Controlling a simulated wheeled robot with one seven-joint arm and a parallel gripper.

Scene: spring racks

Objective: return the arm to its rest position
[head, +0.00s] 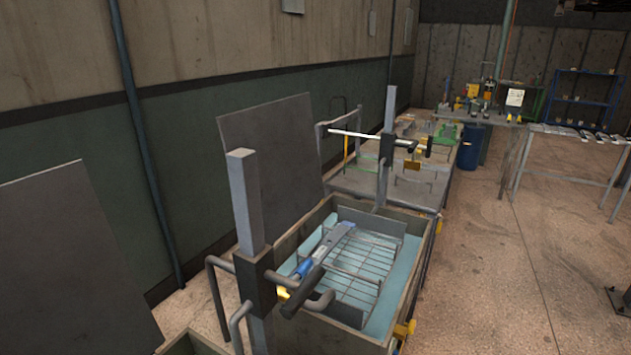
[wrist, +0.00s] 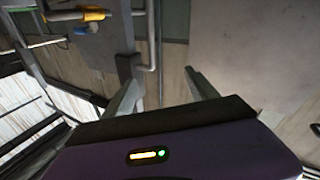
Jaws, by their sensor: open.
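My gripper (wrist: 164,80) shows in the wrist view. Its two pale fingers stand well apart at the sides of the picture's middle, with nothing between them. Its dark purple body with a small lit indicator fills the bottom of that view. Beyond the fingers are a wall-like surface, a grey pipe (wrist: 151,40) and a yellow-orange item (wrist: 88,14) at the upper left. I cannot make out my arm or gripper in the head view, so its place relative to the tank there cannot be told.
A tank (head: 411,283) with pale liquid holds a wire rack (head: 362,268); a blue and grey item (head: 330,245) lies over it. Upright grey posts (head: 243,200) rise beside it. A workbench (head: 385,182) stands behind.

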